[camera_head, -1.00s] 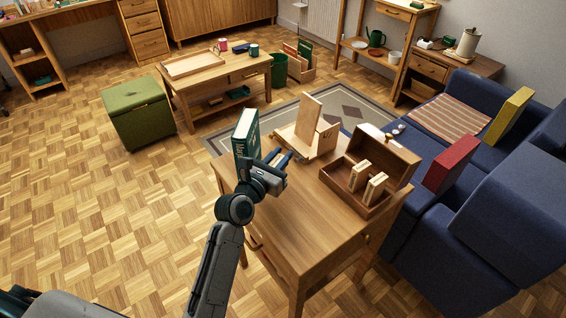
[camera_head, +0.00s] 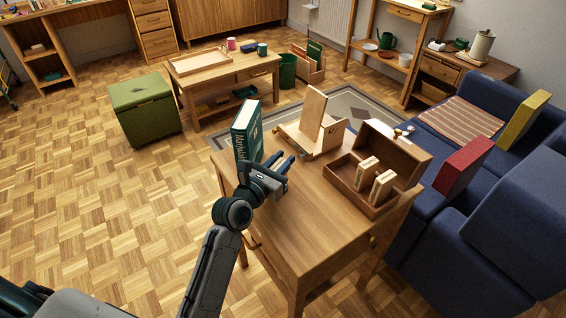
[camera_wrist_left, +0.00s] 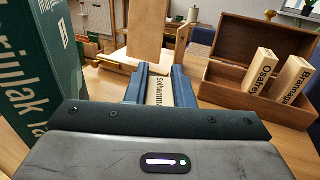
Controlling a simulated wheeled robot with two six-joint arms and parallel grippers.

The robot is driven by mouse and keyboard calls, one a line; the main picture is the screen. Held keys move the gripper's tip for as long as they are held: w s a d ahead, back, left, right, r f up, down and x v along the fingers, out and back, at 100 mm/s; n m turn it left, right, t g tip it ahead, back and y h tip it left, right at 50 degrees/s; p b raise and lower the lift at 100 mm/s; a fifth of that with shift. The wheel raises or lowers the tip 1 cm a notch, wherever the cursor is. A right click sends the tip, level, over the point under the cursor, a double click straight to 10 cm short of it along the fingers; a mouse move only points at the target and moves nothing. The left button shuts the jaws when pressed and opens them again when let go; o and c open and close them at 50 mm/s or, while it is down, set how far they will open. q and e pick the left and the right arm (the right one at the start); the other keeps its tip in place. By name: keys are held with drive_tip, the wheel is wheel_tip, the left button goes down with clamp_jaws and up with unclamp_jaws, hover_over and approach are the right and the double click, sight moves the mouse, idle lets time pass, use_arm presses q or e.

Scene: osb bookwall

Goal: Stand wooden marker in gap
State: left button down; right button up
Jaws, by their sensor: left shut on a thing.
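My left gripper (camera_head: 283,165) is over the near left part of the small wooden table (camera_head: 290,215), right of the green book. In the left wrist view, its two blue fingers (camera_wrist_left: 159,86) are shut on a pale wooden marker (camera_wrist_left: 159,93) with dark lettering, partly hidden by the fingers. An open wooden box (camera_head: 337,181) stands on the table to the right, apart from the gripper. Two similar lettered markers stand in it, one nearer the back (camera_head: 366,172) and one nearer the front (camera_head: 383,186), with a narrow space between them. My right gripper is out of view.
A tall green book (camera_head: 247,132) stands close to the gripper's left. A wooden stand with an upright board (camera_head: 314,112) is behind it. The front of the tabletop is clear. A blue sofa (camera_head: 420,225) borders the table on the right.

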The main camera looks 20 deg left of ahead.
use_arm(q)
drive_tip(key=c, duration=1.3)
unclamp_jaws()
drive_tip(key=shift+f, duration=0.1)
drive_tip(key=shift+o, duration=0.2)
drive_tip(key=v, duration=1.1)
drive_tip(key=shift+p, duration=0.35)
drive_tip(key=shift+s+a, duration=0.1)
drive_tip(key=shift+s, duration=0.4)
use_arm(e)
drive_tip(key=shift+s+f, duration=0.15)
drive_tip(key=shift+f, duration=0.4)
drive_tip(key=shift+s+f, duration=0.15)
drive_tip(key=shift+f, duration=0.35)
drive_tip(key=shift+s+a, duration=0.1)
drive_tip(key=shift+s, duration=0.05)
